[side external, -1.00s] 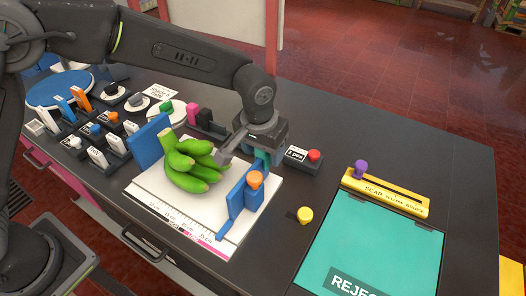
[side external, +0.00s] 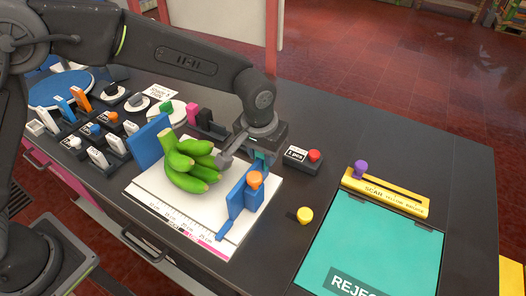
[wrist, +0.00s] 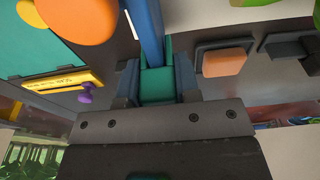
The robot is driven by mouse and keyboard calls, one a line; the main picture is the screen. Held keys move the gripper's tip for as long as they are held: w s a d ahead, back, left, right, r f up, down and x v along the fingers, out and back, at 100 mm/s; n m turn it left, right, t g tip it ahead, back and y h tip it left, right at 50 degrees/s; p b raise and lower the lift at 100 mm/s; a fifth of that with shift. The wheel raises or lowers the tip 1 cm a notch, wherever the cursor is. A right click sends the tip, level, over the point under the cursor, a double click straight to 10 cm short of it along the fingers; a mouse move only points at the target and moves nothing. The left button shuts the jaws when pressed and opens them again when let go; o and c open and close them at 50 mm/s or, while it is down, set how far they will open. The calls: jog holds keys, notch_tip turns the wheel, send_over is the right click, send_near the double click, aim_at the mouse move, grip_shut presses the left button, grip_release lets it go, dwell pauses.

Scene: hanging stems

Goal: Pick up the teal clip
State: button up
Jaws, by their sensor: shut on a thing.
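The teal clip (wrist: 157,82) sits between the two fingers of my gripper (wrist: 157,76) in the wrist view, with a finger against each side. In the side external view, only a small part of the clip (side external: 262,156) shows below my gripper (side external: 260,151), by the top of the upright blue plate with the orange knob. My gripper is shut on the clip. The gripper body hides much of it in the side external view, and I cannot tell whether it still touches the blue plate.
Green bananas (side external: 189,165) lie on the white measuring board (side external: 160,207) just left of my gripper. The blue plate (side external: 237,197) with its orange knob (side external: 255,179) stands close. A black box with a red button (side external: 314,155) is at right. A teal reject panel (side external: 375,245) lies front right.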

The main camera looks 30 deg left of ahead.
jog(key=shift+r, duration=0.15)
notch_tip(320, 180, up, 4)
jog(key=shift+r, duration=0.1)
jog(key=a+r, duration=0.6)
jog(key=a, duration=0.5)
jog(key=n+g+y, duration=0.2)
jog(key=n, duration=1.6)
send_over(220, 125)
notch_tip(220, 125, down, 9)
jog(key=shift+a+r, duration=0.1)
jog(key=shift+f, duration=1.75)
jog(key=shift+f, duration=0.25)
jog(key=shift+f, duration=0.7)
jog(key=shift+f, duration=0.35)
